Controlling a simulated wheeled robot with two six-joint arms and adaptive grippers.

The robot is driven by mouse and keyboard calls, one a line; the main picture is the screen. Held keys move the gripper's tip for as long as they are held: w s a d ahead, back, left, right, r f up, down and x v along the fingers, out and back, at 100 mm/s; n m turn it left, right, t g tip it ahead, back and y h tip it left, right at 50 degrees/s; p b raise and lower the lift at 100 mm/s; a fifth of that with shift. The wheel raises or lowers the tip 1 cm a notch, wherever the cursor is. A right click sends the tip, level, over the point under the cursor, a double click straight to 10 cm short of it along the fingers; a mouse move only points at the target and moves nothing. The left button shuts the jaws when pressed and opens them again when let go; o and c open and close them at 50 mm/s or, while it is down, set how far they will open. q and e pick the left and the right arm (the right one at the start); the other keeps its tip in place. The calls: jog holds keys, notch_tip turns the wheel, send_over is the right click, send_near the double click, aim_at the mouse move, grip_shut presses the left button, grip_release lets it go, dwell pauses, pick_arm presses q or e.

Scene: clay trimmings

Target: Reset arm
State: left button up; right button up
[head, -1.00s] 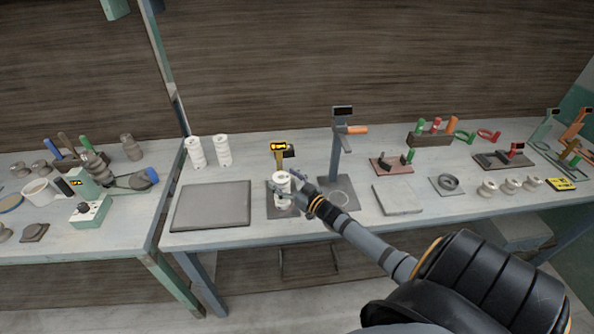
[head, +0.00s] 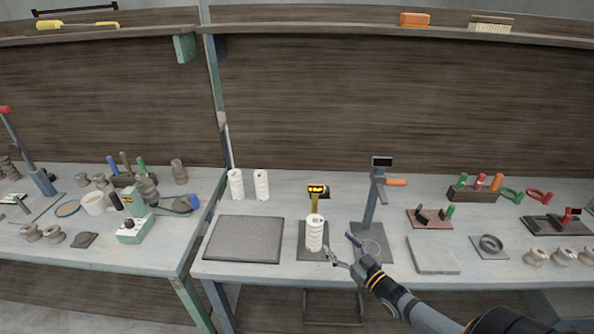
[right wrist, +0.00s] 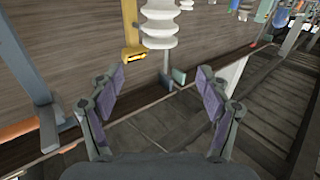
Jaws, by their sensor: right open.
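My right gripper (head: 341,250) is open and empty, in front of the bench and just right of a white ribbed cylinder. My left gripper is in no view.
A dark flat slab (head: 243,239) lies left of the cylinder. Two more white cylinders (head: 261,185) stand behind it. A grey post stand (head: 371,205) with an orange handle rises close to the right gripper. A pale slab (head: 432,255) lies further right.

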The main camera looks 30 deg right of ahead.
jog(key=s+a+f+g, duration=0.1)
jog(key=a+f+g, duration=0.15)
jog(key=a, duration=0.35)
jog(key=s+a+f+g, duration=0.2)
jog(key=a+g, duration=0.2)
jog(key=a, duration=0.1)
jog(key=s+a+r+g+h, duration=0.1)
jog(key=s+a+r+g, duration=0.1)
jog(key=s+g, duration=0.35)
jog(key=s+a+r+g+h, duration=0.1)
jog(key=s+r+g+h, duration=0.1)
jog(key=s, duration=0.6)
notch_tip(320, 180, down, 30)
jog(key=s+d+g+b, duration=0.2)
jog(key=s+d+b, duration=0.1)
jog(key=s+f+b, duration=0.2)
jog(key=s+f, duration=1.6)
jog(key=shift+d+m+g, duration=0.35)
jog(key=shift+m+g, duration=0.05)
